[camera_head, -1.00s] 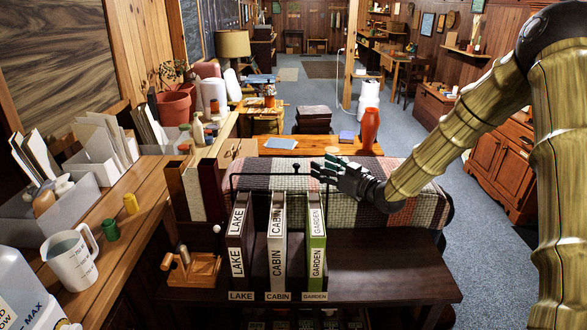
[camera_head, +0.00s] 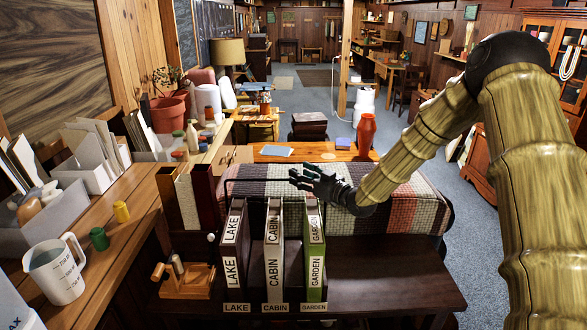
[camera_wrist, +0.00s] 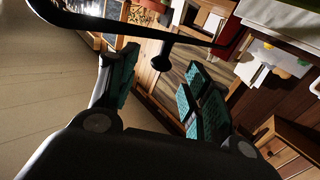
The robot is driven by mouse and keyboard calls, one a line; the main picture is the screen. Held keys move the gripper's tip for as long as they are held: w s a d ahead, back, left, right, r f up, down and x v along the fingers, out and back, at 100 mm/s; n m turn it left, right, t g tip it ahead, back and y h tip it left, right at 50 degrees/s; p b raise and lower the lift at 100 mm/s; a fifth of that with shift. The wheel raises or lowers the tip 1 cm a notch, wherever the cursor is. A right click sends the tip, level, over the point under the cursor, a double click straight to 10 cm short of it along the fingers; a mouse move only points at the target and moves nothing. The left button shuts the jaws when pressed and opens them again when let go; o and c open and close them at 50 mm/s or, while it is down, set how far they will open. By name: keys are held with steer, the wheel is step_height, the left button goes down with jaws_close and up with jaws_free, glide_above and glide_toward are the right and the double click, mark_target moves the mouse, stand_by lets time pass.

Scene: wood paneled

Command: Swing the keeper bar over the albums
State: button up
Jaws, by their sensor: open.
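Three upright albums stand in a row on the dark bench in the head view: LAKE (camera_head: 232,245), CABIN (camera_head: 273,250) and green GARDEN (camera_head: 315,250). The keeper bar (camera_head: 243,179) is a thin dark rod raised behind the albums, in front of the plaid blanket. My gripper (camera_head: 297,178) is open at the bar's height, above and behind the CABIN and GARDEN albums. In the wrist view, the bar (camera_wrist: 110,25) crosses beyond my open gripper (camera_wrist: 155,90). Its dark knob (camera_wrist: 162,61) shows between the fingers, apart from both.
A wooden desk caddy (camera_head: 186,278) and tall binders (camera_head: 190,198) stand left of the albums. The left counter (camera_head: 130,225) holds a measuring jug (camera_head: 55,268) and small jars. A red vase (camera_head: 366,134) stands behind the blanket (camera_head: 400,212). The bench right of GARDEN (camera_head: 390,275) is clear.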

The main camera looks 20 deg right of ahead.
mark_target(294, 169)
steer(key=shift+p+x, duration=0.45)
steer(key=shift+x, duration=1.65)
jaws_close()
